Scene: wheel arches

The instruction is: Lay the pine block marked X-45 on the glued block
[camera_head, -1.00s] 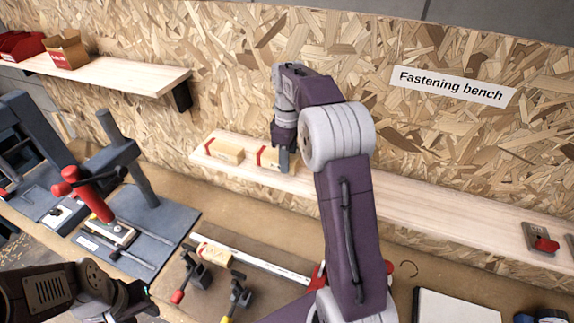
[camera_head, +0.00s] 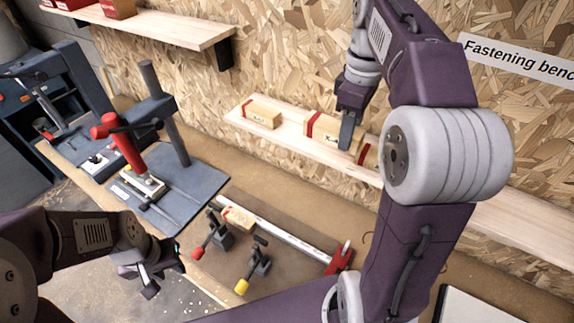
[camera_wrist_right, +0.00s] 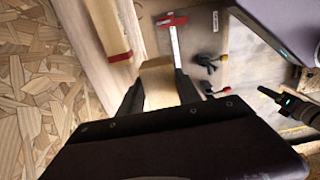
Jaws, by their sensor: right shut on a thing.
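My right gripper (camera_head: 349,138) is shut on a pine block (camera_head: 326,128) with a red band near its left end, at the wall shelf. I cannot read its mark or tell if it touches the shelf. In the right wrist view the held block (camera_wrist_right: 158,82) shows between the fingers. My left gripper (camera_head: 162,278) is empty and looks open, at the lower left, apart from the blocks.
Other red-banded blocks stand on the shelf (camera_head: 240,122): one at left (camera_head: 262,115), one partly hidden at right (camera_head: 366,156). Toggle clamps (camera_head: 217,238) with red and yellow tips and a long metal bar (camera_head: 280,232) surround the small block. A red-handled press (camera_head: 122,145) stands left.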

